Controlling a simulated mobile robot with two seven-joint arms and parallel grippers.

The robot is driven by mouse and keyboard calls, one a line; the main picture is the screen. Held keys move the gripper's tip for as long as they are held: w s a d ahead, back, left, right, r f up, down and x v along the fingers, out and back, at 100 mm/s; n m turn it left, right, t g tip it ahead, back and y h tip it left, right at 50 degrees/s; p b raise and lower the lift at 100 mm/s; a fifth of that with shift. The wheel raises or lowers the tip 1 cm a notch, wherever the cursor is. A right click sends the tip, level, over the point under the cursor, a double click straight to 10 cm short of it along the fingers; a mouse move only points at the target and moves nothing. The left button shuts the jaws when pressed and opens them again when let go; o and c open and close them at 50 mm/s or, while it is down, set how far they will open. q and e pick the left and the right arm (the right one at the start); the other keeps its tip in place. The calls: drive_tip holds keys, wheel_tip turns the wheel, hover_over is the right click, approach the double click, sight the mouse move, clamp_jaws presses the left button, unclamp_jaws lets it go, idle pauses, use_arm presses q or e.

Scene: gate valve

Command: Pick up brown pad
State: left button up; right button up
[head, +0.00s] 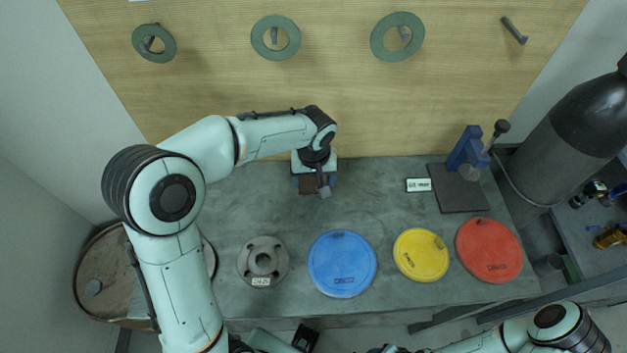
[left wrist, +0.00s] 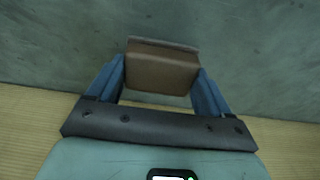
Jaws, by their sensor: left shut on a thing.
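The brown pad (left wrist: 160,70) is a small block with a grey far edge, held between the two blue fingers of my left gripper (left wrist: 160,82) in the left wrist view. In the head view my left gripper (head: 314,183) points down at the back of the grey table, near the wooden board. A little of the brown pad (head: 306,188) shows there under the gripper, partly hidden by it. I cannot tell whether the pad touches the table or is just above it. My right arm shows at the lower right, but I do not make out its gripper.
The grey table (head: 385,205) carries a flange (head: 263,262) and blue (head: 342,263), yellow (head: 421,254) and red (head: 489,250) discs in front. A blue tool on a dark plate (head: 460,188) and a white label (head: 418,185) lie right. Green rings hang on the wooden board (head: 330,90).

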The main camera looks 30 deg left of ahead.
sight(313, 179)
use_arm(q)
drive_tip(key=shift+r, duration=0.1)
wheel_tip(313, 179, up, 20)
drive_tip(key=p, duration=0.3)
use_arm(e)
drive_tip(key=w+r, duration=0.1)
drive_tip(key=r, duration=0.1)
drive_tip(key=w+r, duration=0.1)
drive_tip(key=shift+w+r, duration=0.3)
drive_tip(key=shift+r, duration=0.1)
use_arm(q)
drive_tip(key=o, duration=0.5)
drive_tip(key=c, duration=0.4)
drive_tip(key=shift+o, duration=0.2)
drive_tip(key=shift+a+f, duration=0.1)
drive_tip(key=shift+f, duration=0.15)
use_arm(e)
drive_tip(key=shift+s, duration=0.15)
